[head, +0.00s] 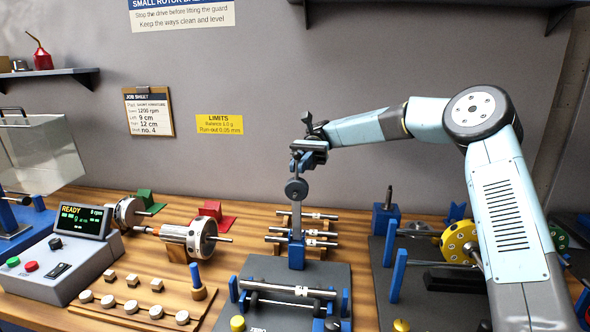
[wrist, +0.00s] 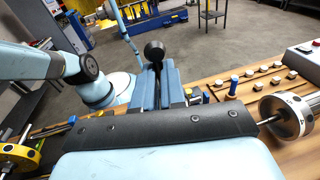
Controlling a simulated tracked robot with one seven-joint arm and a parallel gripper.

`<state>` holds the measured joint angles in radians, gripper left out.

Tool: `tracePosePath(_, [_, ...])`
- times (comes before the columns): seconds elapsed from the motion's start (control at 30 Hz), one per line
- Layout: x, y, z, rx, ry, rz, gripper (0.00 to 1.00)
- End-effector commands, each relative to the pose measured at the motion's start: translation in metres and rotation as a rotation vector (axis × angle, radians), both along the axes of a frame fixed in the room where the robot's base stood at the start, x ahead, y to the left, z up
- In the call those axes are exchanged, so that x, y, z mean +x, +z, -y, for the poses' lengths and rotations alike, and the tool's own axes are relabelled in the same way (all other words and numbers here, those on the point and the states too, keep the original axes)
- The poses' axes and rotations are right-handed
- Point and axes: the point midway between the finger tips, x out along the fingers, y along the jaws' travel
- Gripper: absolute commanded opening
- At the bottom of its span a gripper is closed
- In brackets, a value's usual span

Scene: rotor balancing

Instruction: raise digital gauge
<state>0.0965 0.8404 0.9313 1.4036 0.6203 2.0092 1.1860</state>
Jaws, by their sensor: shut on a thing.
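The digital gauge (head: 297,188) is a dark round disc, upright above a blue block (head: 297,255) at the back of a dark plate (head: 262,268). My gripper (head: 300,166) is at the gauge's top and shut on it, pointing down. In the wrist view a dark round thing (wrist: 154,50), likely the gauge, shows at the far end of my blue fingers (wrist: 158,84). The exact contact is partly hidden by the fingers. I cannot tell whether the gauge is clear of its support below.
A steel rod (head: 287,289) lies across the plate in front, with several rods on a rack (head: 302,233) behind. A control box (head: 70,262) and small weights (head: 130,308) are left. A rotor (head: 190,238) lies left of the gauge; a yellow wheel (head: 459,243) is right.

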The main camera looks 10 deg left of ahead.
Motion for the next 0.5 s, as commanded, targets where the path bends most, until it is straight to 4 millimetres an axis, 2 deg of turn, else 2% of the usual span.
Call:
tracePosePath(0.2, [0.021,-0.006,0.001,-0.001,-0.001,-0.097,0.00])
tracePosePath(0.5, [0.040,-0.010,0.000,-0.006,0.001,-0.199,0.00])
